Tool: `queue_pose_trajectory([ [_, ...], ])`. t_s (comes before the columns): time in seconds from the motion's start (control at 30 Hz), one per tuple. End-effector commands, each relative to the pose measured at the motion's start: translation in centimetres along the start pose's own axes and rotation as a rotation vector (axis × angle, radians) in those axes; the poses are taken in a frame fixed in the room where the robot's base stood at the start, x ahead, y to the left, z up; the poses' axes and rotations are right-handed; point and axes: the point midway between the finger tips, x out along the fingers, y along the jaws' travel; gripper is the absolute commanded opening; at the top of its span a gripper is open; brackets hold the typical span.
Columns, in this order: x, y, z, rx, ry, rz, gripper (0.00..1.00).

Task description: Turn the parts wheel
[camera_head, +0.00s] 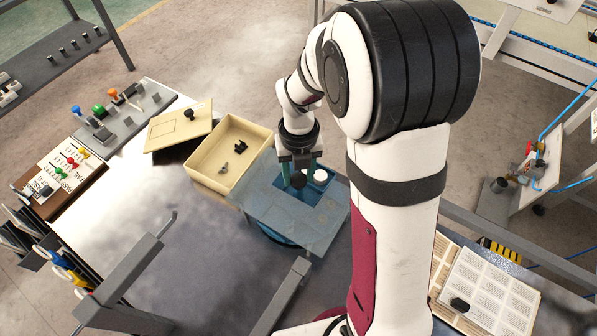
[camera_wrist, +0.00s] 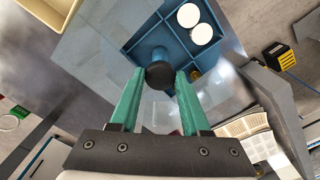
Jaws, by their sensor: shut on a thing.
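In the wrist view the open blue compartment (camera_wrist: 178,50) holds two white round parts (camera_wrist: 202,33), and a small brass-coloured piece (camera_wrist: 195,75) shows beside my right finger. A dark round knob (camera_wrist: 160,75) on a blue post stands at the wheel's middle. My gripper (camera_head: 299,174) points down over the wheel, its green fingers on either side of the knob and shut on it. The fingers' contact is partly hidden.
A cream box (camera_head: 205,180) with small dark parts stands close left of the wheel, its knobbed lid (camera_head: 166,133) beyond. A button panel (camera_head: 125,112) and PASS/FAIL board (camera_head: 62,172) lie further left. Grey bars (camera_head: 140,262) rise in front. An open book (camera_head: 495,290) lies right.

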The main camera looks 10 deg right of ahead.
Motion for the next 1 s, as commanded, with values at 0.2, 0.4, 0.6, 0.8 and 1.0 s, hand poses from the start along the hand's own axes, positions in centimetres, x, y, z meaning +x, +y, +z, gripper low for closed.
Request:
queue_pose_trajectory([
  [0.2, -0.1, -0.1, 0.0, -0.001, -0.001, -0.002, 0.65],
  [0.4, 0.0, -0.1, 0.0, -0.001, -0.001, -0.002, 0.76],
  [0.6, -0.4, -0.1, 0.1, -0.002, -0.003, -0.001, 0.76],
  [0.8, -5.0, -0.1, 0.2, -0.001, -0.010, -0.001, 0.76],
  [1.0, -11.4, -0.1, 0.1, -0.001, -0.007, -0.001, 0.76],
])
